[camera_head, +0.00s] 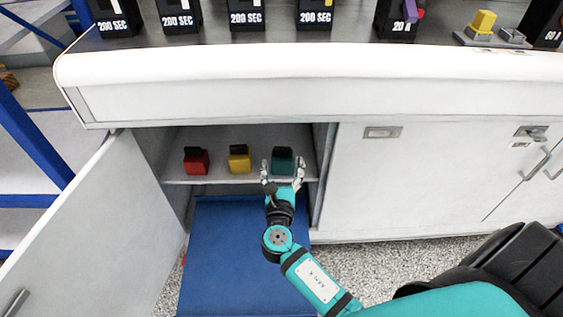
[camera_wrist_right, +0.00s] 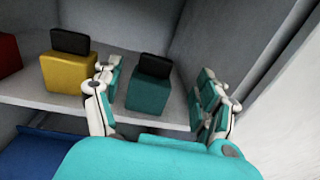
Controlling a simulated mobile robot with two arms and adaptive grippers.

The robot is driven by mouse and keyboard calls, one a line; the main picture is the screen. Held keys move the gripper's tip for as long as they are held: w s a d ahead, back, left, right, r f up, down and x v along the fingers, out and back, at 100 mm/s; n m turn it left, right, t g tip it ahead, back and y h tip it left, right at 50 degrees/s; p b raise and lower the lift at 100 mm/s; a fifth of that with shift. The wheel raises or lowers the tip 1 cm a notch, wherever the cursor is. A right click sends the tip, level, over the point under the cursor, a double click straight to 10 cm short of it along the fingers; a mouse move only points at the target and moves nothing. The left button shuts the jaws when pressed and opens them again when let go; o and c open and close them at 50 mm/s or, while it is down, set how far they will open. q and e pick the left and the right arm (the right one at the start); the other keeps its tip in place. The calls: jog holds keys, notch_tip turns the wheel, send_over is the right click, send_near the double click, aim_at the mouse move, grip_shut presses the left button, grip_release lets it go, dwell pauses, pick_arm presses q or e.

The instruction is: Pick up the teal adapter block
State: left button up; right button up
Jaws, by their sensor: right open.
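The teal adapter block (camera_head: 282,161) with a dark top piece sits upright on the cabinet shelf, the rightmost of the blocks there. It also shows in the right wrist view (camera_wrist_right: 148,93). My right gripper (camera_head: 283,179) is open just in front of it. In the right wrist view its fingers (camera_wrist_right: 155,102) stand on either side of the block, with a gap visible on the right side. The left finger is close to the block's left edge; whether it touches is unclear. My left gripper is not in view.
A yellow block (camera_head: 239,161) and a red block (camera_head: 196,163) stand left on the same shelf (camera_head: 222,178). The open cabinet door (camera_head: 95,225) is at left, and a cabinet wall is close on the right. A white counter (camera_head: 300,85) overhangs the opening.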

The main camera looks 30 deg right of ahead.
aim_at(282, 147)
jog(key=b+x, duration=0.1)
jog(key=x, duration=0.6)
jog(key=shift+w, duration=0.2)
jog(key=shift+c, duration=0.3)
jog(key=shift+a, duration=0.1)
grip_shut()
jog(key=shift+r, duration=0.2)
